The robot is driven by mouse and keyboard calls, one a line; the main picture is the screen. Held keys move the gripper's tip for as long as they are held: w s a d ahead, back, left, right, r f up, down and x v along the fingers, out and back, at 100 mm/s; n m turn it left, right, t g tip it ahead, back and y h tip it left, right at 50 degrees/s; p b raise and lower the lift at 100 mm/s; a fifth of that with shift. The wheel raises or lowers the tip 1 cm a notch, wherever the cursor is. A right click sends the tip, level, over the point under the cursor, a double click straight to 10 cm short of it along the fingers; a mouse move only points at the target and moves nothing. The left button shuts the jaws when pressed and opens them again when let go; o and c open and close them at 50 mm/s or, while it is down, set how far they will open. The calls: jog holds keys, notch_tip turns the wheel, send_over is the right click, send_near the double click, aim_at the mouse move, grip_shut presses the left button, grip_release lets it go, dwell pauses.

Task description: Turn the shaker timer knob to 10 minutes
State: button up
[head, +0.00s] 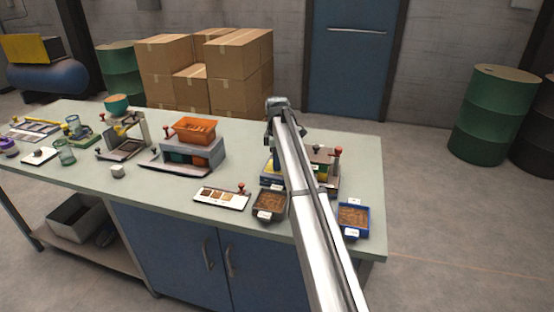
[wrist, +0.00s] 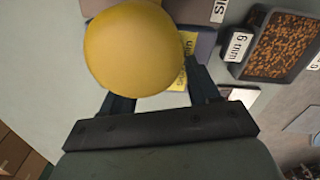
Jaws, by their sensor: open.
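My gripper (wrist: 158,88) is open in the wrist view, with its dark fingers spread apart. A large round yellow thing (wrist: 133,48) shows in front of and between the fingers and hides much of what lies beyond. I cannot tell whether the fingers touch it. In the head view my arm reaches over the right part of the bench and covers much of the equipment there. A red-topped knob or lever (head: 338,151) shows just right of the arm. I cannot make out the shaker timer knob or its scale for certain.
A tray of brown grains labelled 6 mm (wrist: 282,47) lies right of the gripper in the wrist view. The bench (head: 225,128) also holds a blue tray (head: 354,232), a sample card (head: 207,202) and an orange bin (head: 194,124). Cardboard boxes (head: 237,68) stand behind.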

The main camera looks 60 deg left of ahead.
notch_tip(320, 180, up, 14)
dwell(0.7)
jog(key=shift+w+f, duration=0.1)
jog(key=shift+f, duration=0.05)
dwell(0.4)
